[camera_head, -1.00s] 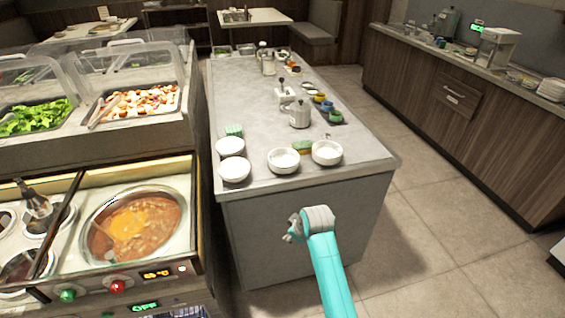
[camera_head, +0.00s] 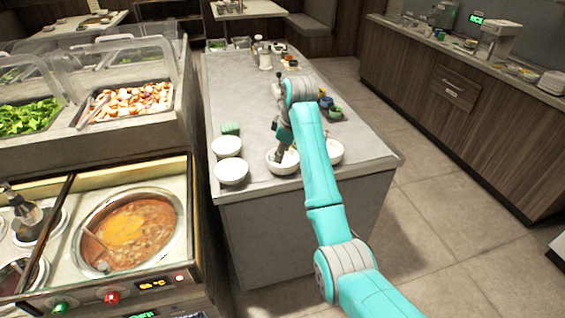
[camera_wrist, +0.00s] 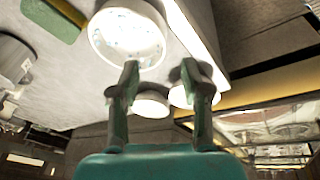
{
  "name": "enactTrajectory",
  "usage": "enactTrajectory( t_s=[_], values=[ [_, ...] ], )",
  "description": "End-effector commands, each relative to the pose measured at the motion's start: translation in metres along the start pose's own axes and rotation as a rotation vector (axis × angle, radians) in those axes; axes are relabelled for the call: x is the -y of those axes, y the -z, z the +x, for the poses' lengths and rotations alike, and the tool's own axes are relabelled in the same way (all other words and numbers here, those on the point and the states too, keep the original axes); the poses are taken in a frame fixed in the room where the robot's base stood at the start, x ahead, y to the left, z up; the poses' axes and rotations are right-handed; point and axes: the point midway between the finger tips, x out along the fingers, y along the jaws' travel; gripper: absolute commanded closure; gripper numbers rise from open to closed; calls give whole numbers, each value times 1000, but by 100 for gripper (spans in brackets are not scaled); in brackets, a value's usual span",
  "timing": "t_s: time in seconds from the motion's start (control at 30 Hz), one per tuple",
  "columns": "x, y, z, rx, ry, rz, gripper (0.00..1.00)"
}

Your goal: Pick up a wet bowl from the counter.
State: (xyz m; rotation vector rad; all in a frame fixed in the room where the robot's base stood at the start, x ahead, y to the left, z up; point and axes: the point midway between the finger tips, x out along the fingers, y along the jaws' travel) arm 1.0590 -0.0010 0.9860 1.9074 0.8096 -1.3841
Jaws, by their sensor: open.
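A white bowl (camera_head: 274,166) stands in the middle of the counter's front end. In the wrist view the bowl (camera_wrist: 125,38) shows bluish specks like water drops inside. My gripper (camera_head: 281,158) is low at this bowl, covering part of it in the head view. In the wrist view my gripper (camera_wrist: 160,72) is open, with nothing between its fingers. The left fingertip overlaps the bowl's near rim; whether it touches is unclear. Another white bowl (camera_head: 336,152) to the right is partly hidden by my arm.
Two white bowls, one farther back (camera_head: 227,146) and one in front (camera_head: 231,172), stand to the left. A green sponge (camera_wrist: 50,20) lies beside the specked bowl. The hot soup station (camera_head: 130,235) is at left. Free counter (camera_head: 240,95) lies behind.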

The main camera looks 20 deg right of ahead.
Motion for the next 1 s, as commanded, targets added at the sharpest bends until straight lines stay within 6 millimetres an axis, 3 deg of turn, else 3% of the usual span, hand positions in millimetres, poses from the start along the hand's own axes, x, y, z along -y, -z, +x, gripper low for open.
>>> enactTrajectory(
  t_s=[0.13, 0.43, 0.7, 1.0],
  values=[
    [1, 0, 23, 1, 1, 0, 53],
    [1, 0, 45, 1, 1, 0, 53],
    [2, 2, 81, 0, 1, 0, 53],
    [2, 2, 89, -1, -1, 0, 53]
  ],
)
